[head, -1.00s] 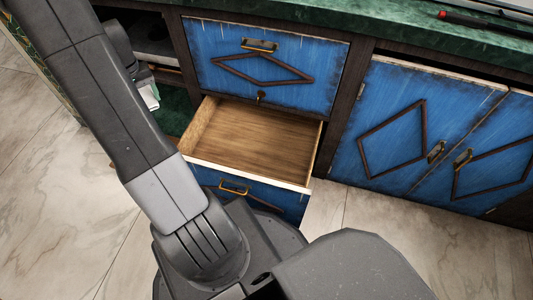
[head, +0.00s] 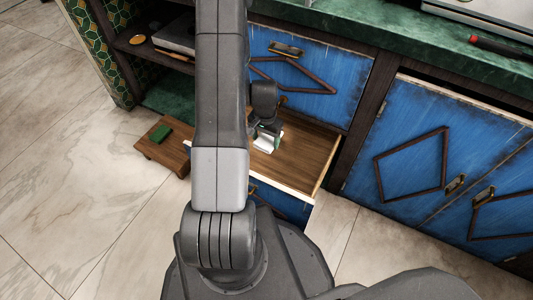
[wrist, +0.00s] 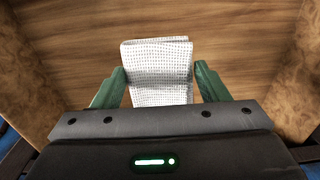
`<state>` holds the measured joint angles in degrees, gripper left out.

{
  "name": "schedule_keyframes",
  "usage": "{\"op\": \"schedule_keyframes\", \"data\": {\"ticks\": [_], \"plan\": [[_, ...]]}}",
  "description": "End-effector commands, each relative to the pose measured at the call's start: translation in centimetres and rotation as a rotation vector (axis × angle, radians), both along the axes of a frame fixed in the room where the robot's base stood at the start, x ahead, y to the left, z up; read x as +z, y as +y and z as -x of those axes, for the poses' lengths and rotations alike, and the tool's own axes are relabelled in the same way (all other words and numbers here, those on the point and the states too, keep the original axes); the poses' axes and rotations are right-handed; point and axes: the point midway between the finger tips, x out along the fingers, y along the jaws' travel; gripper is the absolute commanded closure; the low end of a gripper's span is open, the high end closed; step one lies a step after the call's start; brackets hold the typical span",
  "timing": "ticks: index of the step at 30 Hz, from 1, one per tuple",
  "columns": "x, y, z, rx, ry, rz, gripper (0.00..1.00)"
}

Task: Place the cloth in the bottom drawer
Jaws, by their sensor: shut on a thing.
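A folded white cloth with a fine dark dotted pattern (wrist: 158,75) sits between the two green fingers of my gripper (wrist: 160,88) in the wrist view. The gripper is shut on it. In the head view the cloth shows as a small white patch (head: 264,145) below my gripper (head: 268,138), over the open bottom drawer (head: 308,150). The drawer's wooden floor (wrist: 250,55) and side walls surround the cloth in the wrist view, and the floor looks bare. I cannot tell whether the cloth touches the floor. My arm hides the drawer's left part in the head view.
A shut blue upper drawer (head: 310,75) is above the open one. A low wooden stool (head: 160,150) with a green block-like item (head: 157,133) stands to the left. An open shelf (head: 165,45) is behind my arm. Blue cupboard doors (head: 420,155) are at the right.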

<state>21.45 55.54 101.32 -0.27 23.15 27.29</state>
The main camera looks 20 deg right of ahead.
Motion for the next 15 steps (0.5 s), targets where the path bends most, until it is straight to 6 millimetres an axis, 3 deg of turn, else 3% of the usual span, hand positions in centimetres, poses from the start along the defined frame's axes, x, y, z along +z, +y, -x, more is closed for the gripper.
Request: {"op": "schedule_keyframes", "data": {"ticks": [1, 3, 11, 15], "plan": [[-1.6, 0.0, 0.1, 0.0, 0.004, -0.002, 0.53], [-2.9, 0.0, 0.0, 0.001, 0.003, -0.001, 0.53], [-5.1, 0.1, 0.0, 0.003, 0.001, 0.0, 0.53], [-7.2, 0.1, 0.0, 0.003, 0.003, -0.001, 0.53]]}}
